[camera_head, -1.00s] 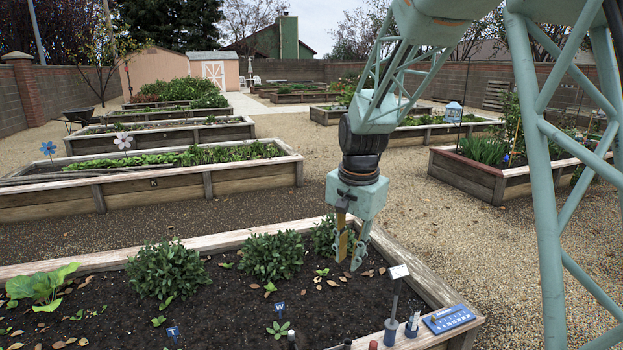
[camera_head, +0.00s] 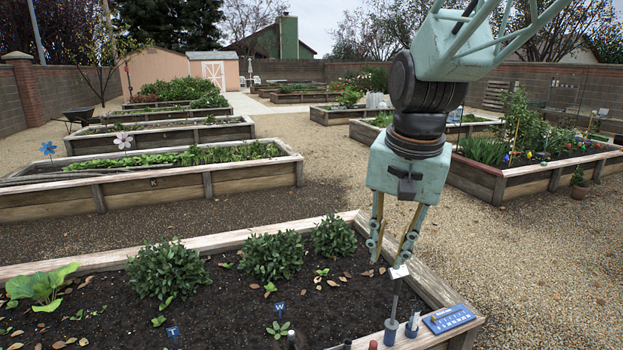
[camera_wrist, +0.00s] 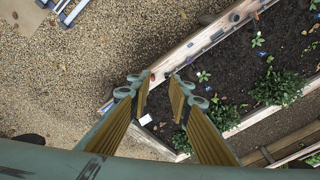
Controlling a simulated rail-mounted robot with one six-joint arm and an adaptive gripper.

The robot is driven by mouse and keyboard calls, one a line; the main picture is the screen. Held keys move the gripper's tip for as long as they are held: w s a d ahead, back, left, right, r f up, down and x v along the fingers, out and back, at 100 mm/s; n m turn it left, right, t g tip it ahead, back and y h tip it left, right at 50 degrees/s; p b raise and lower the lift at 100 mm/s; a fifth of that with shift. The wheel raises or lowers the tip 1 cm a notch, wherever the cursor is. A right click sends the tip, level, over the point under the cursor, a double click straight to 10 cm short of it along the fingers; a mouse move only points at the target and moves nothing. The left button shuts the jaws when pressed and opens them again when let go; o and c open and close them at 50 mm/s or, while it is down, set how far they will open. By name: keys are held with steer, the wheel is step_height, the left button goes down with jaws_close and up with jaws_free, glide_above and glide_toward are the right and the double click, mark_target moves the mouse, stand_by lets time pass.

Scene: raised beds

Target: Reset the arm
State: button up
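My gripper (camera_head: 390,258) hangs from the pale green arm, pointing down, over the right part of the near raised bed (camera_head: 232,239) in the head view. Its two yellow-lined fingers are spread apart with nothing between them. In the wrist view my gripper (camera_wrist: 156,84) also shows a clear gap between the fingertips, with bed edge and gravel below. In the head view the right fingertip overlaps the white top of a grey post (camera_head: 395,300); I cannot tell whether they touch.
The near bed holds dark soil and leafy plants (camera_head: 272,256). A blue labelled panel (camera_head: 449,319) sits on its right corner, beside several small upright tools. More raised beds (camera_head: 150,184) stand behind and at right (camera_head: 530,182). Gravel (camera_head: 540,260) at right is clear.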

steer(key=s+d+r+n, duration=0.2)
steer(key=s, duration=1.3)
steer(key=s+d+r+n+t, duration=0.1)
steer(key=s+d+n, duration=0.2)
steer(key=s, duration=1.1)
steer(key=shift+s+d+r, duration=0.35)
steer(key=shift+w, duration=0.15)
